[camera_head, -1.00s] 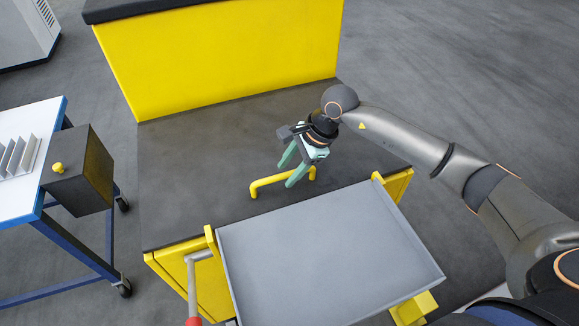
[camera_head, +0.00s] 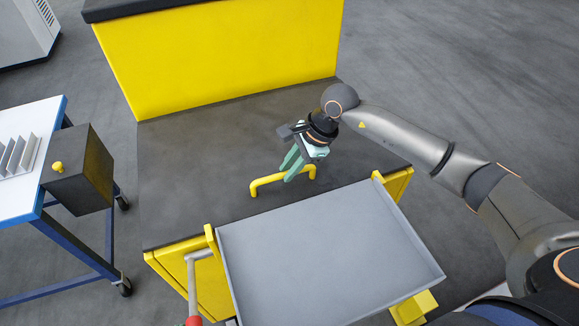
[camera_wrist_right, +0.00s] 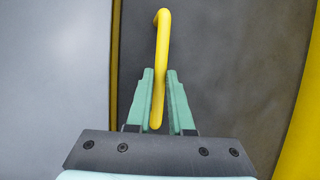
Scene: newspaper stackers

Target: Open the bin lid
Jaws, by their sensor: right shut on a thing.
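The bin lid (camera_head: 200,160) is a flat dark grey panel on a yellow bin, lying closed. A yellow bar handle (camera_head: 265,184) stands on it near its front edge. My right gripper (camera_head: 289,174) is at the handle with its green fingers on either side of the bar. In the right wrist view the yellow handle (camera_wrist_right: 161,60) runs between the two fingertips (camera_wrist_right: 160,90), and the gripper is shut on it. My left gripper is not in view.
A grey tray (camera_head: 320,255) with yellow supports sits in front of the lid. A tall yellow panel (camera_head: 220,55) rises behind it. At left are a blue-framed table (camera_head: 25,200) and a dark box with a yellow knob (camera_head: 80,175).

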